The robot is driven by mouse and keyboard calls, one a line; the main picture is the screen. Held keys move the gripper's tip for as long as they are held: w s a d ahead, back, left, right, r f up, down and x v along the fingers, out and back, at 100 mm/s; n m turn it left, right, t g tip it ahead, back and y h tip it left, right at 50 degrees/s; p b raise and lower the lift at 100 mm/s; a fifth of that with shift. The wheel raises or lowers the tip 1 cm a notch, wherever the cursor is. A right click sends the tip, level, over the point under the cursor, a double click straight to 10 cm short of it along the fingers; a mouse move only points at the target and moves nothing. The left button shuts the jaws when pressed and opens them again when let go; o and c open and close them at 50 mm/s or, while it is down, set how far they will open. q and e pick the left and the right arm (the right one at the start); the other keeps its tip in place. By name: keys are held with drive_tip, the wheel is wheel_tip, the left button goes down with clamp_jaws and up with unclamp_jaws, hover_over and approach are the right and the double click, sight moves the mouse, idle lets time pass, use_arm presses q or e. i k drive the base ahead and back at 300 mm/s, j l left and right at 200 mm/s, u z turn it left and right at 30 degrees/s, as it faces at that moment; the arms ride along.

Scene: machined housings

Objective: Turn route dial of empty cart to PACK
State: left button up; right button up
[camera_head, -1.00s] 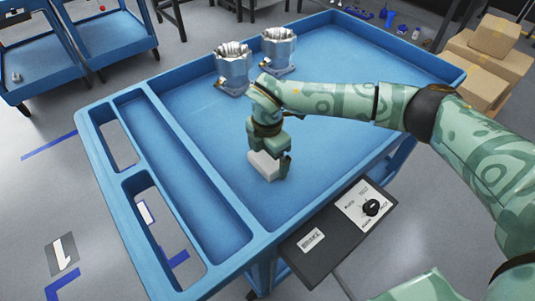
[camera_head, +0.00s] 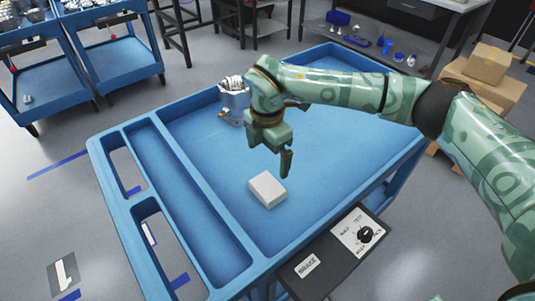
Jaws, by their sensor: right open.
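The route dial (camera_head: 366,235) is a black knob on a white plate, on the dark panel at the near right edge of the blue cart (camera_head: 200,270). TEST and BUILD can be read around it; the pointer's exact direction is too small to tell. This cart is not empty: a white block (camera_head: 268,189) lies on its tray, and a silver housing (camera_head: 234,97) stands at the back. My right gripper (camera_head: 274,152) is open and empty above the tray, just behind the block and apart from it. My left gripper is not in view.
The panel also carries a BRAKE label (camera_head: 309,266). Two more blue carts stand at the far left; the nearer one (camera_head: 115,65) holds small items. Cardboard boxes (camera_head: 482,75) are stacked at the right. Much of the tray floor is clear.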

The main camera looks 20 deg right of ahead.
sight(366, 235)
drive_tip(key=z, duration=0.8)
